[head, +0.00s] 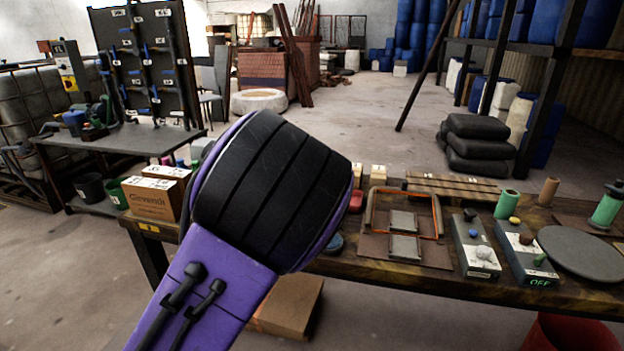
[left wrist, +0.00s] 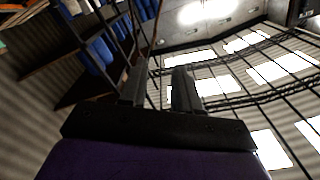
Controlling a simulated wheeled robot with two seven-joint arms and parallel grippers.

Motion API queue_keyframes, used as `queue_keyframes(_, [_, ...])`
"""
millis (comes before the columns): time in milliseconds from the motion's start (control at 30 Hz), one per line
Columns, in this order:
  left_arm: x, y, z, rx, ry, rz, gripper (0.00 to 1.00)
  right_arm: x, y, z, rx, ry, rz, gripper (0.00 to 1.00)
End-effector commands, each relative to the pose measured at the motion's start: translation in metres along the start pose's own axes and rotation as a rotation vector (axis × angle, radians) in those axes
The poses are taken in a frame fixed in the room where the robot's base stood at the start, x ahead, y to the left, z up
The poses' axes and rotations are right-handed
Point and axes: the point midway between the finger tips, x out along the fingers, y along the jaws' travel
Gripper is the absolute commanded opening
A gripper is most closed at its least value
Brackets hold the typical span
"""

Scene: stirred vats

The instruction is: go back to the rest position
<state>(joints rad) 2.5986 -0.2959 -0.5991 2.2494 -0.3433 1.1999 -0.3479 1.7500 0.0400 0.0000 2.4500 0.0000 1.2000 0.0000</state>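My left gripper (left wrist: 160,88) shows in the left wrist view. Its two dark fingers stand apart with only background between them, so it is open and empty. It points up toward the roof and windows, away from the table. In the head view a purple and black arm link of mine rises from the bottom, left of centre, and hides part of the workbench. Neither gripper shows in the head view. My right gripper is in no view.
A wooden workbench (head: 400,268) crosses the right side, with control boxes (head: 474,246), a grey round plate (head: 581,252) and green cylinders (head: 509,204). A cardboard box (head: 152,199) sits at its left end. A dark tool-board table (head: 130,139) stands behind left. The floor beyond is open.

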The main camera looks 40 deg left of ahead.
Motion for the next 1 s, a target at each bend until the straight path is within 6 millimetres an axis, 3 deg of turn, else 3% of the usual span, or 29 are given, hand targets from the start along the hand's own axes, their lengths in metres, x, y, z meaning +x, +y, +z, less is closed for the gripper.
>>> queue_keyframes(267, [0.000, -0.002, 0.001, -0.051, -0.002, -0.009, 0.32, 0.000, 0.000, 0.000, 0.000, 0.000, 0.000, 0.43])
queue_keyframes(367, [-0.014, 0.029, 0.037, -0.238, -0.087, -0.004, 0.32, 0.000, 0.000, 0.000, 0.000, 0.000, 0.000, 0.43])
queue_keyframes(467, [-0.040, 0.081, 0.101, -0.359, -0.248, 0.038, 0.32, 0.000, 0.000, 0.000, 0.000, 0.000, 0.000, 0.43])
queue_keyframes(567, [-0.083, 0.130, 0.167, -0.453, -0.435, 0.069, 0.32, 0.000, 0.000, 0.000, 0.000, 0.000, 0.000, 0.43])
queue_keyframes(700, [-0.166, 0.186, 0.249, -0.535, -0.711, 0.092, 0.32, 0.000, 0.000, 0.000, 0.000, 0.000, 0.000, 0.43])
queue_keyframes(800, [-0.236, 0.214, 0.294, -0.559, -0.907, 0.098, 0.32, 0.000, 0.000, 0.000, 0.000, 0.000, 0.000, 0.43])
queue_keyframes(900, [-0.298, 0.230, 0.324, -0.555, -1.068, 0.106, 0.32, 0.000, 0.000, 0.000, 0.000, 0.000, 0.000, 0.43])
queue_keyframes(1000, [-0.339, 0.237, 0.342, -0.542, -1.172, 0.113, 0.32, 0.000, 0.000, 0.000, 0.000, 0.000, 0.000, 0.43])
